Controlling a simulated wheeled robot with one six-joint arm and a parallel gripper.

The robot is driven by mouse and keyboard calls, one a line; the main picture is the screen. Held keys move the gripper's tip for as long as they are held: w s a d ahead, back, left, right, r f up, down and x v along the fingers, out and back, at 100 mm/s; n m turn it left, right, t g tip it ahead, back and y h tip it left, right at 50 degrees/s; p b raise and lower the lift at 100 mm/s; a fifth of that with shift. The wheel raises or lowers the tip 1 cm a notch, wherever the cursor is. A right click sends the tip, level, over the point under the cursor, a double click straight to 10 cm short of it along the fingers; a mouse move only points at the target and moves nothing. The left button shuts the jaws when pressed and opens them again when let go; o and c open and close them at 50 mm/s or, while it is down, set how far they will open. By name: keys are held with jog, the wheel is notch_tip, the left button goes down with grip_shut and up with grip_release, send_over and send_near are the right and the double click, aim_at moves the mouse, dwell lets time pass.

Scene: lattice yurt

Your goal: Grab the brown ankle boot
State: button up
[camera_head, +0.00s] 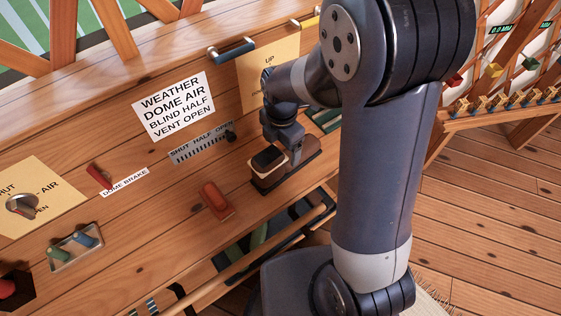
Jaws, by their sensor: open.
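A brown item with a dark top opening and a pale rim, which looks like the ankle boot (268,170), stands on the sloping wooden panel right of centre-left. A dark brown part stretches from it to the right; I cannot tell whether it belongs to the boot or is a base under it. My gripper (283,145) points down right at the boot's upper right side, its fingers close to the pale rim. It is open. My arm comes from the right and hides what lies behind it. Whether the fingers touch the boot is unclear.
The wooden panel (150,215) carries a red handle (217,199), a slotted label strip (200,142), a dark blue bar handle (232,50) and a small tray (60,262) with green and blue pieces. A wooden rail (270,246) runs along the front. Plank floor lies at right.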

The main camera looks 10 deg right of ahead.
jog(key=f, duration=0.5)
jog(key=shift+s+a, duration=0.15)
jog(key=shift+s, duration=0.15)
jog(key=shift+c, duration=0.3)
jog(key=shift+r, duration=0.1)
jog(key=c, duration=1.3)
